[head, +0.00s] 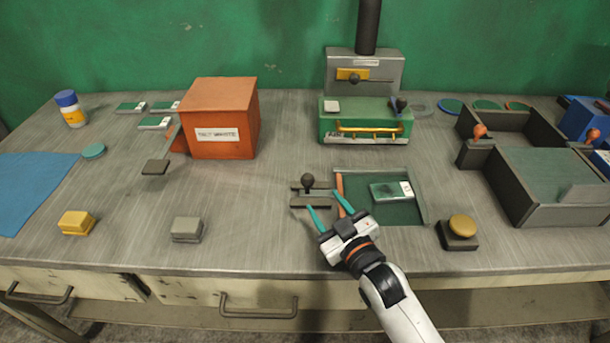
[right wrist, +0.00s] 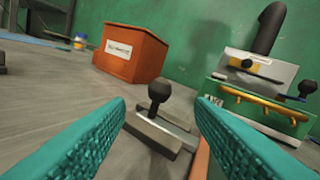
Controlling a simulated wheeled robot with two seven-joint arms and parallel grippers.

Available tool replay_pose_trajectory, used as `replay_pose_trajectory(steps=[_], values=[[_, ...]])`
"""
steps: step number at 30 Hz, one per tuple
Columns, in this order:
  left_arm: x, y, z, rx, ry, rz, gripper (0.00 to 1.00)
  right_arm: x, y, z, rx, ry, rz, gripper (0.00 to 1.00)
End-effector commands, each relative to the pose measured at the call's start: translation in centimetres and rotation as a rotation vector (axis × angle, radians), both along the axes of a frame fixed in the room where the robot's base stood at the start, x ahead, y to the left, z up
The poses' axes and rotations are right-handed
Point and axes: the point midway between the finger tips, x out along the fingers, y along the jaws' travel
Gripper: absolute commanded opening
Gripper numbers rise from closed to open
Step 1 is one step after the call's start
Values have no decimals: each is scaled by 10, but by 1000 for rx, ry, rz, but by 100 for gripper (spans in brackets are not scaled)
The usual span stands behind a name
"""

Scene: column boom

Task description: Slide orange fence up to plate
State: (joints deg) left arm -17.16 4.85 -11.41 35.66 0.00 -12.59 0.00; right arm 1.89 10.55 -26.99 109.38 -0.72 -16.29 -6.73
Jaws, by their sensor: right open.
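The orange fence (head: 340,193) is a thin upright bar along the left side of a recessed dark green bed (head: 403,214). It also shows as a strip low in the right wrist view (right wrist: 200,158). A black ball knob (head: 308,181) on a grey slotted block (head: 311,203) stands just left of the fence. The small green plate (head: 385,193) with a white label lies in the bed, apart from the fence. My right gripper (head: 323,200) is open and empty, its teal fingers pointing at the knob. In the right wrist view the knob (right wrist: 160,92) lies between and beyond the fingertips.
A green press (head: 364,125) with a brass handle stands behind the bed. An orange box (head: 222,145) is at the back left. A yellow button on a dark base (head: 460,228) is at the right, near grey trays (head: 545,215).

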Motion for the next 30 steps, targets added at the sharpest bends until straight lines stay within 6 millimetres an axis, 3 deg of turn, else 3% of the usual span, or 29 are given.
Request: replay_pose_trajectory(steps=[5, 13, 26, 30], values=[[-11, -6, 1, -7, 18, 2, 36, 35, 18, 3, 1, -3, 1, 49], [-4, -7, 1, -8, 8, 2, 36, 73, 38, 1, 0, -1, 1, 49], [1, -4, 2, -5, -1, 0, 36, 84, 43, 1, 0, -1, 1, 49], [1, -4, 2, -4, 0, 0, 36, 84, 43, 0, 0, 0, 1, 31]])
